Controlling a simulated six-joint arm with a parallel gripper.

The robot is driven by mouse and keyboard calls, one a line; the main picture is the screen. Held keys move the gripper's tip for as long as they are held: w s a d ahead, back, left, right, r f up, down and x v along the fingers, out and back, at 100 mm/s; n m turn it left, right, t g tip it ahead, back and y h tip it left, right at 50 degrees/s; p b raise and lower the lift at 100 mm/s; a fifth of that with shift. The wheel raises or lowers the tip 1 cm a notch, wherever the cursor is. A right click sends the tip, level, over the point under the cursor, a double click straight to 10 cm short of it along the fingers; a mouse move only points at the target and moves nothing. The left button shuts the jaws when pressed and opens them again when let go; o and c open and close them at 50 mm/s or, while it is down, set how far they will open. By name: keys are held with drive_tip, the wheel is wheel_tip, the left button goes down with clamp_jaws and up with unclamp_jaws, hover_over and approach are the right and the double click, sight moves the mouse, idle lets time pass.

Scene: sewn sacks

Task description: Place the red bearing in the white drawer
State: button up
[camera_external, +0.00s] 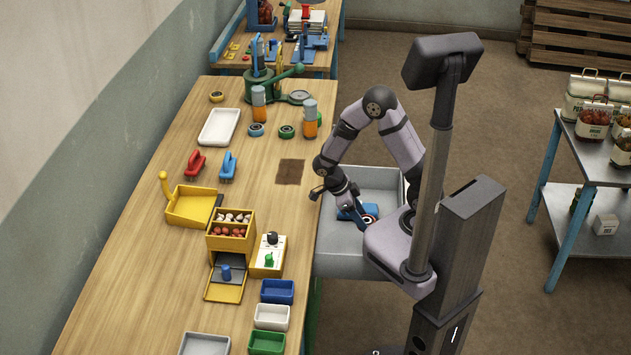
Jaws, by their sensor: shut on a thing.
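My gripper (364,215) reaches down into a grey bin beside the bench. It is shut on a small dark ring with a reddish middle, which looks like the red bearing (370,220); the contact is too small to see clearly. A blue object (346,212) lies in the bin right beside my gripper. The white drawer (271,317) is a small open tray at the bench's right edge, between the blue tray (277,291) and the green tray (266,342). It looks empty.
The grey bin's rim (345,280) stands against the bench edge. A yellow ring (216,96), blue ring (256,130) and green ring (287,131) lie on the bench. A yellow box (231,230) and a switch box (268,255) stand left of the bin.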

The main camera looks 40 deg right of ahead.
drive_tip(key=shift+f, duration=1.9)
drive_tip(key=shift+f, duration=0.1)
drive_tip(key=shift+f+b, duration=0.35)
drive_tip(key=shift+f, duration=0.2)
drive_tip(key=o, duration=1.3)
drive_tip(key=shift+r, duration=0.15)
